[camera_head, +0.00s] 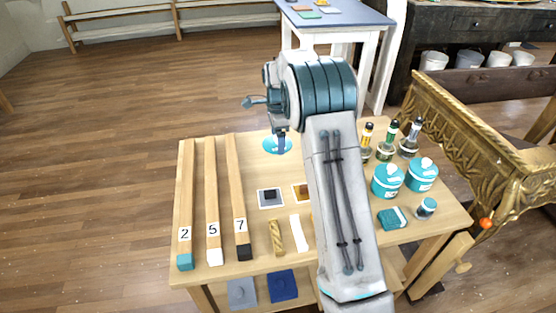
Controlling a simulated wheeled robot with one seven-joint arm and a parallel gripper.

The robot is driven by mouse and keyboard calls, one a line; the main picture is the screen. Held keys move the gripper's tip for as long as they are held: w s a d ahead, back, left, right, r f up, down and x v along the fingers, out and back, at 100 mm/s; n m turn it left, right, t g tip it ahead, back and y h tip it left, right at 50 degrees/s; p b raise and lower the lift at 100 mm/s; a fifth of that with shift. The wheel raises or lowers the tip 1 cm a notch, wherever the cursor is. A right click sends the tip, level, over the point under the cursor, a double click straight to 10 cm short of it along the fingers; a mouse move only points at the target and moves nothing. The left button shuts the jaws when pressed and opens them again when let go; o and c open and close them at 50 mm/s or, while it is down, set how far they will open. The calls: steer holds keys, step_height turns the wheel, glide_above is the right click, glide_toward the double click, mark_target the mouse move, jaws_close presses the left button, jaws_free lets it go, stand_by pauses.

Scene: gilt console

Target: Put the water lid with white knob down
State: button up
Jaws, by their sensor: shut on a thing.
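A round light-blue lid (270,148) is under my gripper (281,136), over the far middle part of the wooden table (260,173). My gripper points down and is shut on the lid. The white knob is hidden by the gripper fingers at this size. I cannot tell whether the lid touches the table top or hangs just above it. My arm covers part of the table to the right of the lid.
Three long wooden bars (212,200) numbered 2, 5 and 7 lie at left. Small square tiles (269,198) lie in front of the lid. Two teal pots (387,182) and several bottles (410,140) stand at right. A gilt console (465,122) stands beyond.

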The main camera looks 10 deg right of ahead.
mark_target(278, 162)
step_height(278, 162, down, 8)
steer(key=shift+r+b, duration=0.15)
steer(key=shift+b, duration=0.3)
steer(key=shift+f, duration=0.2)
steer(key=o, duration=0.9)
steer(key=shift+r, duration=0.1)
steer(key=shift+r, duration=0.1)
